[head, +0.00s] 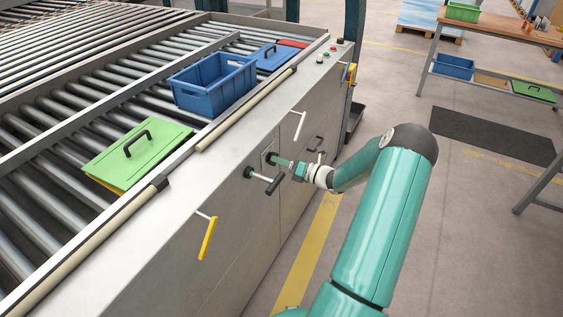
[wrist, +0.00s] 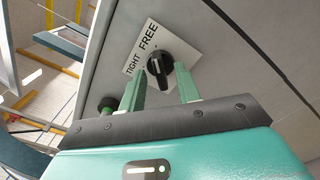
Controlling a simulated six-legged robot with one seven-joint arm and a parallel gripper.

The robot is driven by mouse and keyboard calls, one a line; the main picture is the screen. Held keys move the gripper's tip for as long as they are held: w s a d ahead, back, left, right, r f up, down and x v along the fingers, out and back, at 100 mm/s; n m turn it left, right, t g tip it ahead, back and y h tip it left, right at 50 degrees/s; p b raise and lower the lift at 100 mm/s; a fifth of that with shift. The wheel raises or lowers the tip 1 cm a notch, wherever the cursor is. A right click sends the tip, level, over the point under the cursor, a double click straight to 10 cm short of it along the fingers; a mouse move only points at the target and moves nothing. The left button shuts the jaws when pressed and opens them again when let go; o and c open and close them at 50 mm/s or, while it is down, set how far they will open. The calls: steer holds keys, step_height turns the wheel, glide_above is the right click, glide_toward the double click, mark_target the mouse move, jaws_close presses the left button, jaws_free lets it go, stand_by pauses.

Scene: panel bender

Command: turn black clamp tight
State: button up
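The black clamp (wrist: 158,67) is a round knob with a raised grip and a white mark, on a white plate (wrist: 187,45) lettered TIGHT and FREE. The mark points up, roughly toward FREE. In the head view the clamp (head: 270,158) is on the machine's front panel, partly covered by my gripper (head: 284,162). In the wrist view my gripper (wrist: 159,73) is open, its green fingers to the left and right of the clamp. I cannot tell whether either finger touches it.
A black T-handle (head: 275,184) sticks out just below my gripper, and white (head: 299,125) and yellow (head: 208,238) levers hang on the panel. A blue bin (head: 212,86) and green lid (head: 138,155) rest on the rollers.

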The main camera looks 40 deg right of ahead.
jaws_close()
steer(key=shift+n, duration=8.9)
